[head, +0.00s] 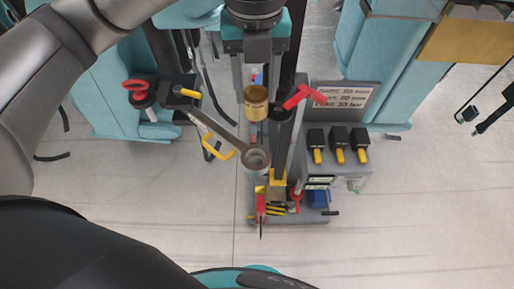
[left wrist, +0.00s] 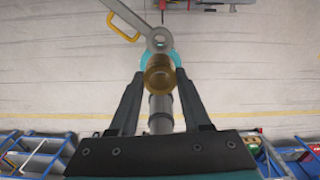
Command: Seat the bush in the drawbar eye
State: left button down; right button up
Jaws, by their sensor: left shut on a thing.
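The brass bush (head: 256,103) is between the fingertips of my left gripper (head: 256,88), which is shut on it. It also shows in the left wrist view (left wrist: 159,77), with a grey cylinder (left wrist: 161,114) in line behind it, nearer the camera. The drawbar eye (head: 256,158) is a grey ring at the end of a long bar. In the head view it lies just below the bush in the picture. In the left wrist view the eye (left wrist: 160,41) shows just beyond the bush, its hole partly visible. The bush looks apart from the eye; the exact gap is unclear. My right gripper is not in view.
A yellow handle (head: 217,147) stands beside the bar. A red-handled part (head: 305,95) is close right of the bush. Several black blocks with yellow tips (head: 338,145) stand on the grey stand at right. Red and yellow parts (head: 265,200) sit below the eye. Open floor lies around.

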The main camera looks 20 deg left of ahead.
aim_at(255, 115)
pick_arm(q)
notch_tip(255, 115, down, 18)
jog(key=shift+f+b, duration=0.15)
jog(key=shift+b, duration=0.65)
jog(key=shift+f, duration=0.1)
jog(key=shift+c, duration=1.8)
grip_release()
notch_tip(255, 115, up, 12)
jog(key=shift+r+p, duration=0.15)
jog(key=shift+p, duration=0.3)
jog(key=shift+s, duration=0.1)
